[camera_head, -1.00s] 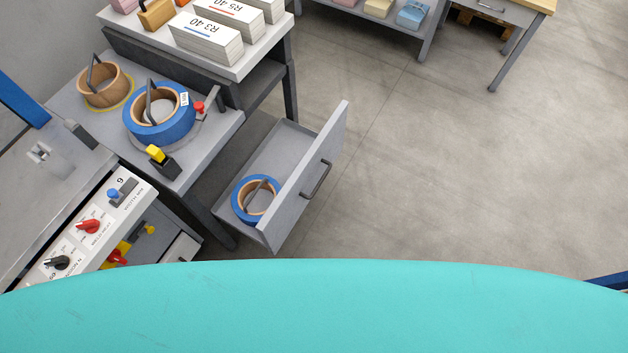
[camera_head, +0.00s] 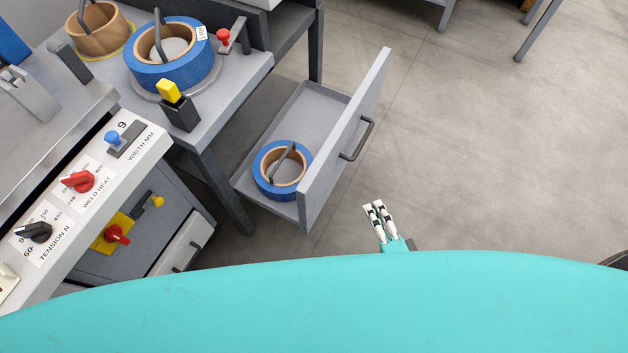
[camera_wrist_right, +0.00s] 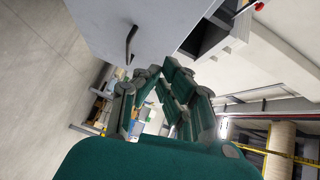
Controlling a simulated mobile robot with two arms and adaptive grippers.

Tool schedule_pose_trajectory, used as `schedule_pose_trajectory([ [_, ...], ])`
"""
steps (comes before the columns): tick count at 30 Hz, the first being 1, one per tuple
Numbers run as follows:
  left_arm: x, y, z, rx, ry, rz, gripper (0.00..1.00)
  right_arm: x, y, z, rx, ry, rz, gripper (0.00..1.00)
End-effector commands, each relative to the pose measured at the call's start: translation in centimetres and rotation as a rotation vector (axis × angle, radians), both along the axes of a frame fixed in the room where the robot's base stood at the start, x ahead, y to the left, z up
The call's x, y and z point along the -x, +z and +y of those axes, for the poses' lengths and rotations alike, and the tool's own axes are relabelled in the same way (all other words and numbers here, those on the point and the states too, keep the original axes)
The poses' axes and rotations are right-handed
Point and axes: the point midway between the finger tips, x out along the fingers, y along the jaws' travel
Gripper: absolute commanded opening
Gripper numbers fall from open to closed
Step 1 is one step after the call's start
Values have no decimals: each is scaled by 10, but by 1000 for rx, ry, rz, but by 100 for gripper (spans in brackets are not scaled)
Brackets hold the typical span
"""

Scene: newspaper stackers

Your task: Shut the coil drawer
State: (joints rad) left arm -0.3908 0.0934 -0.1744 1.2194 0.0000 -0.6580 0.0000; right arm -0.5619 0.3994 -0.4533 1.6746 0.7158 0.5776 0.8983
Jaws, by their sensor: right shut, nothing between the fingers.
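The coil drawer (camera_head: 345,150) stands pulled out from under the grey table, with a dark bar handle (camera_head: 357,138) on its front. A blue coil (camera_head: 264,172) with a brown core lies inside it. My right gripper (camera_head: 373,207) is shut and empty, in front of the drawer front and below the handle in the picture, apart from both. In the right wrist view the drawer front (camera_wrist_right: 150,22) and handle (camera_wrist_right: 130,45) show ahead of the gripper's fingers (camera_wrist_right: 160,78). My left gripper is not in view.
A control panel (camera_head: 95,180) with red, blue and black knobs stands at the left. The table (camera_head: 225,95) above the drawer carries a blue coil (camera_head: 172,72) and a brown coil (camera_head: 97,35). Open floor (camera_head: 500,150) lies to the right.

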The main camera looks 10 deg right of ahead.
Motion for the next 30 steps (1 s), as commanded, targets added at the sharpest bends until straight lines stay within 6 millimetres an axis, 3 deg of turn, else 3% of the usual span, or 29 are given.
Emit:
schedule_pose_trajectory([
  [1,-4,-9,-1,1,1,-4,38,0,3,1,-65,-11,-23,0],
  [8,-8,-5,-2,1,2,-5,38,-10,24,3,-164,-35,-56,0],
  [22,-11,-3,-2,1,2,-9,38,-102,24,21,-159,-33,-56,0],
  [30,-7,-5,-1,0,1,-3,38,-119,23,50,-157,-33,-51,0],
])
